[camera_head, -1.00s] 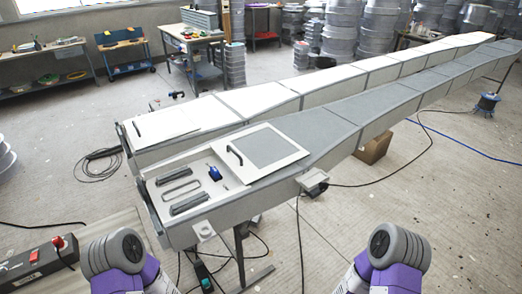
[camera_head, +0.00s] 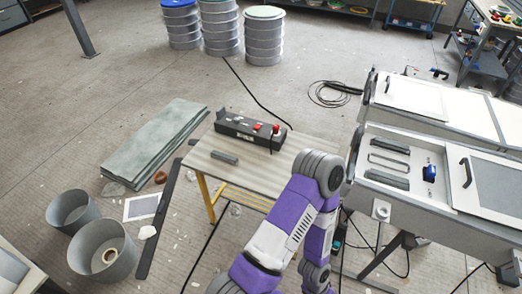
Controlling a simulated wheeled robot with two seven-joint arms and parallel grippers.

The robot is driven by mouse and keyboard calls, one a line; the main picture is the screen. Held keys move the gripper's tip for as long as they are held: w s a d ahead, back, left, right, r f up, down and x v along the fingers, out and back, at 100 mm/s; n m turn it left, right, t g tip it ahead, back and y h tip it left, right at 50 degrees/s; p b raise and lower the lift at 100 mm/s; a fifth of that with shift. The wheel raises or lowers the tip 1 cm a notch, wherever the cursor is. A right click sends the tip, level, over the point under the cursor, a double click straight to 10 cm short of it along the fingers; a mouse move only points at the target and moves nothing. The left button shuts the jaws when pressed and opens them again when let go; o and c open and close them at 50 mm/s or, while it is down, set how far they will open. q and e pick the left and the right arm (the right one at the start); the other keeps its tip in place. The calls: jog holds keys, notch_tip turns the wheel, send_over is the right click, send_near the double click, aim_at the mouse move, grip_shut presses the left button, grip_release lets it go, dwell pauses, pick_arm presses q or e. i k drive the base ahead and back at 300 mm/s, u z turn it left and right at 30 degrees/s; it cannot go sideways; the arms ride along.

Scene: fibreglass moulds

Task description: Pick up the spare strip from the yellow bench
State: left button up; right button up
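The bench (camera_head: 262,174) has a pale top and yellow legs and stands near the middle of the view. A short dark grey strip (camera_head: 224,157) lies flat on the left part of its top. My purple and grey arm rises from below and covers the bench's right side. Neither of my grippers is in the picture, and nothing touches the strip.
A dark control box (camera_head: 250,130) with red buttons lies along the bench's back edge. A white mould (camera_head: 400,205) with similar dark strips stands at right. Grey sheets (camera_head: 155,145), two grey tubs (camera_head: 103,250) and a dark bar (camera_head: 158,220) are on the floor at left.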

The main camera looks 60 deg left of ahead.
aim_at(230, 159)
jog(key=u, duration=2.9)
jog(key=i, duration=1.5)
jog(key=z, duration=0.15)
